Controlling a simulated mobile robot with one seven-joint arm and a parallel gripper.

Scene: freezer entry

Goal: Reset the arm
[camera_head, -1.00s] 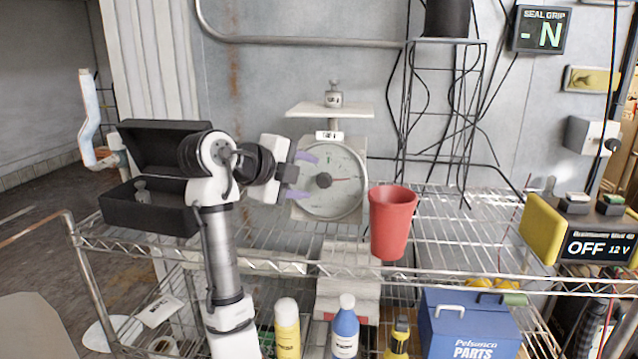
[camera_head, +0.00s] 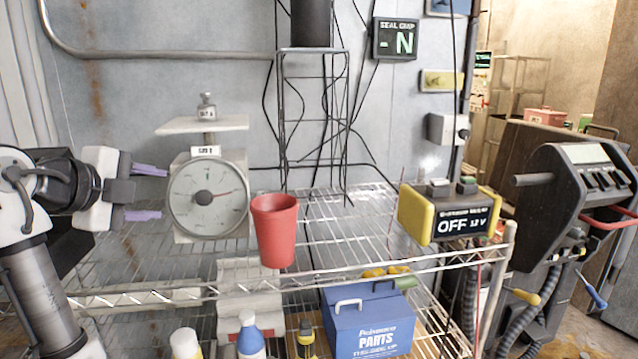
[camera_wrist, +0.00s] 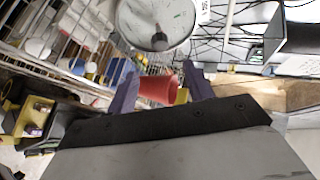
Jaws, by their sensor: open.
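My gripper (camera_head: 150,193) is at the left of the head view, with its two purple fingers spread apart and nothing between them. It points right, toward the dial scale (camera_head: 207,195), and is just left of the scale. My arm is bent, with its forearm upright at the left edge. In the wrist view the purple fingers of my gripper (camera_wrist: 155,88) also stand apart. The red cup (camera_wrist: 158,88) shows beyond them there.
The red cup (camera_head: 275,232) stands on the wire shelf (camera_head: 345,225) right of the scale. A yellow-ended box reading OFF 12 V (camera_head: 462,222) is at the shelf's right end. A blue parts box (camera_head: 368,325) and bottles (camera_head: 250,338) are below. A dark console (camera_head: 575,200) stands at far right.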

